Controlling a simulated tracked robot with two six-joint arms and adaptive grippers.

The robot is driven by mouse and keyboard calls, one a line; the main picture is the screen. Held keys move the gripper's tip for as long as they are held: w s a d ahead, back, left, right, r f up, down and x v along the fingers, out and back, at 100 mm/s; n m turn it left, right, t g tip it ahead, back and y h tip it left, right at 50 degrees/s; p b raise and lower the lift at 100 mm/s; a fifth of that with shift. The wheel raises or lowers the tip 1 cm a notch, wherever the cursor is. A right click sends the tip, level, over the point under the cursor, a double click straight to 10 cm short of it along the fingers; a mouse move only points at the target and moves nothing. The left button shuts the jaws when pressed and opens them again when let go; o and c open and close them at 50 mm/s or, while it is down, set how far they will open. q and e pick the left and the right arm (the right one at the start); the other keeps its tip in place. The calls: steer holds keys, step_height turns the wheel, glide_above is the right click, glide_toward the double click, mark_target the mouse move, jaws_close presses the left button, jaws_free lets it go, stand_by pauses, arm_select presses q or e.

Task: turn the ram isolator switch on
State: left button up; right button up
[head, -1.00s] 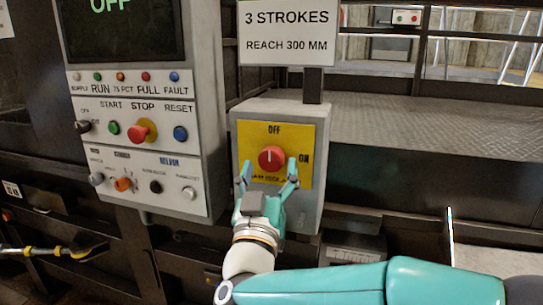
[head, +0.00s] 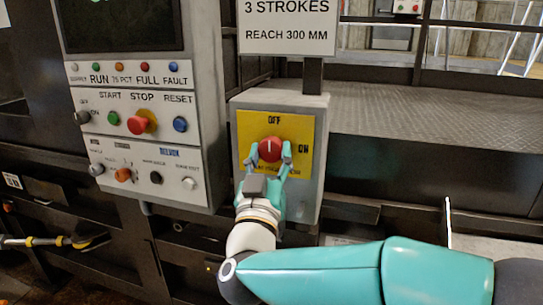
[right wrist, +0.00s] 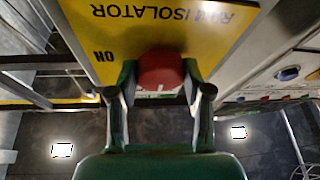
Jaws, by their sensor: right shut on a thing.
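The ram isolator switch is a red round knob (head: 270,149) on a yellow plate (head: 301,127) fixed to a grey box. The plate reads OFF at the top and ON at the right. The white mark on the knob points up toward OFF. My right gripper (head: 269,161) is shut on the knob from below, a finger at each side. In the right wrist view the knob (right wrist: 160,70) sits between the fingertips, and RAM ISOLATOR and ON appear upside down. My left gripper is not in view.
A grey control panel (head: 150,163) with buttons, lamps and a dark screen stands to the left. A sign (head: 288,27) reading 3 STROKES hangs above the box. A yellow-and-black tool (head: 45,241) is at the lower left. A metal plate surface (head: 420,120) lies behind at the right.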

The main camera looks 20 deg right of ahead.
steer(key=shift+f+m+h+b, duration=0.2)
steer(key=shift+m+h+b, duration=0.2)
steer(key=shift+m+b, duration=0.35)
steer(key=m+g+h+b, duration=0.1)
steer(key=m+b, duration=0.2)
steer(key=m+g+h+b, duration=0.1)
steer(key=m+h+b, duration=0.1)
steer(key=m+b, duration=0.1)
steer(key=shift+a+f+m, duration=0.1)
steer(key=shift+a+m, duration=0.05)
steer(key=shift+m, duration=0.2)
steer(key=m+g+h+b, duration=0.1)
steer(key=m+g+b, duration=0.1)
steer(key=m, duration=0.2)
steer(key=shift+w, duration=0.1)
steer(key=m+g+h, duration=0.1)
steer(key=m, duration=0.1)
steer(key=shift+m+b, duration=0.3)
steer(key=m, duration=0.1)
steer(key=m+g, duration=0.1)
steer(key=m, duration=0.1)
steer(key=shift+w+a+r+g, duration=0.1)
steer(key=shift+r+g, duration=0.15)
steer(key=shift+g, duration=0.05)
steer(key=m+g, duration=0.1)
steer(key=m, duration=0.2)
steer(key=shift+m+h, duration=0.3)
steer(key=shift+m+g, duration=1)
steer(key=shift+m, duration=0.5)
